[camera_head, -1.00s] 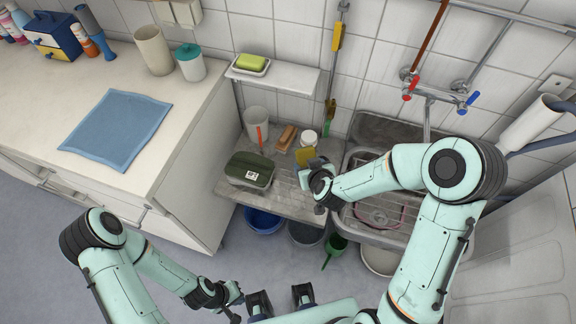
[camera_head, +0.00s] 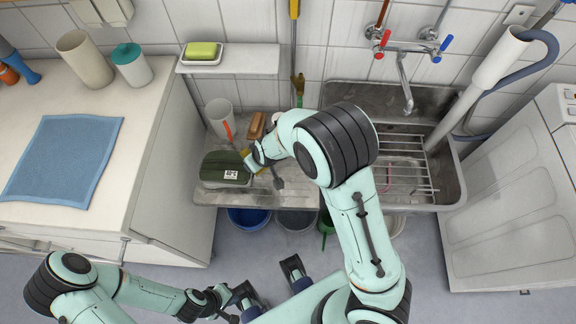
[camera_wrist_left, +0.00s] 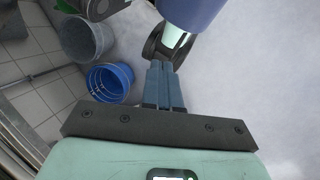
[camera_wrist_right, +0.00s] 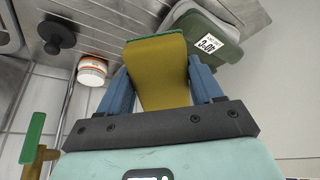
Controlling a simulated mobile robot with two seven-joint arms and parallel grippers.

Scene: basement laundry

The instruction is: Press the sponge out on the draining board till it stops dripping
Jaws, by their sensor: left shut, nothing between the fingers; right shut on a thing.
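The sponge (camera_wrist_right: 158,75), yellow with a green end face, is between the two blue fingers of my right gripper (camera_wrist_right: 160,85), which is shut on it. In the head view only a small yellow edge of the sponge (camera_head: 246,154) shows past my right gripper (camera_head: 255,162). The sponge is over the grooved draining board (camera_head: 285,192), beside the green lidded box. I cannot tell whether it touches the board or drips. My left gripper (camera_wrist_left: 164,86) is shut and empty, low over the floor; it also shows in the head view (camera_head: 232,306).
The green box (camera_head: 225,168) with a white label stands at the board's left end. A cup (camera_head: 219,115), a brush (camera_head: 257,125) and a white jar (camera_wrist_right: 92,70) stand behind. A dark plug (camera_head: 278,181) lies on the board. The sink basin (camera_head: 425,195) is right; buckets (camera_head: 249,218) stand below.

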